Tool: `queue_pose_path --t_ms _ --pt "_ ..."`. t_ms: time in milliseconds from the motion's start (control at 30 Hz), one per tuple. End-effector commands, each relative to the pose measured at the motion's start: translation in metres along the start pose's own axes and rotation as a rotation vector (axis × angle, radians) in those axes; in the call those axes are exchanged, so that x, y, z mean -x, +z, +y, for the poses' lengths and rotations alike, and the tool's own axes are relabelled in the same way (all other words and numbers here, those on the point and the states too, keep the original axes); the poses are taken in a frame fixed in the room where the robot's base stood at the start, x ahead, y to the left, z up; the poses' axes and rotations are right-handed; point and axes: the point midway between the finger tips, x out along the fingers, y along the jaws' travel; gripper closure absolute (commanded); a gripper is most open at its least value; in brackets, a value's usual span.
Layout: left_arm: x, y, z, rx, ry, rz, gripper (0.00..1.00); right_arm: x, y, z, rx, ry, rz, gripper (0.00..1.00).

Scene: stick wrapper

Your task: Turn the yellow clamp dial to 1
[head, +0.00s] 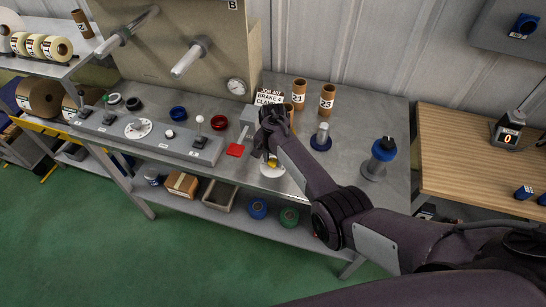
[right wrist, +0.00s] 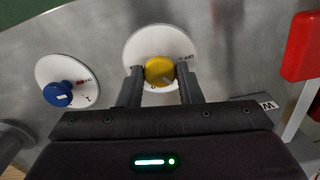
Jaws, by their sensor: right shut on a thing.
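The yellow clamp dial (right wrist: 158,70) is a round yellow knob on a white disc (right wrist: 144,41) with small dark marks. In the right wrist view, a mark that looks like OFF is at the disc's right edge; the setting is too small to read surely. My right gripper (right wrist: 159,73) has one finger on each side of the knob and is shut on it. In the head view, my right gripper (head: 270,154) reaches down over the bench, and only a bit of the yellow knob (head: 272,163) shows below it. My left gripper is out of view.
A blue dial (right wrist: 57,93) on its own white disc is left of the yellow one in the wrist view. A red paddle (head: 235,150) is beside my gripper. A control strip (head: 150,138) with levers lies left. Cardboard tubes (head: 299,94) stand behind.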

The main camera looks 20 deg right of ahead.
Motion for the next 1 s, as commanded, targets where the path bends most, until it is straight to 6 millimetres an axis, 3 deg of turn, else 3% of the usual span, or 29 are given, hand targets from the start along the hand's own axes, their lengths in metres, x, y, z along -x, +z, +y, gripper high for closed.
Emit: queue_pose_path --t_ms 300,767,800,933,1000 --pt "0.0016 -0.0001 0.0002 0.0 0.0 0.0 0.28 -0.0002 -0.0002 0.0 -0.097 -0.001 0.0 0.91" --pt "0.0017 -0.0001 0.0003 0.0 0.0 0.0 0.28 -0.0002 -0.0004 0.0001 -0.11 -0.001 0.001 0.91" --pt "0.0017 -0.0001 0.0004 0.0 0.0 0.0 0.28 -0.0002 -0.0003 0.0001 -0.11 -0.001 0.001 0.67" --pt "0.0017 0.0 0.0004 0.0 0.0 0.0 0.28 -0.0002 -0.0003 0.0001 -0.109 0.0 0.0 0.5" --pt "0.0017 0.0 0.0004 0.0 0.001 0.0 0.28 -0.0002 -0.0003 0.0001 -0.109 0.0 0.0 0.46"
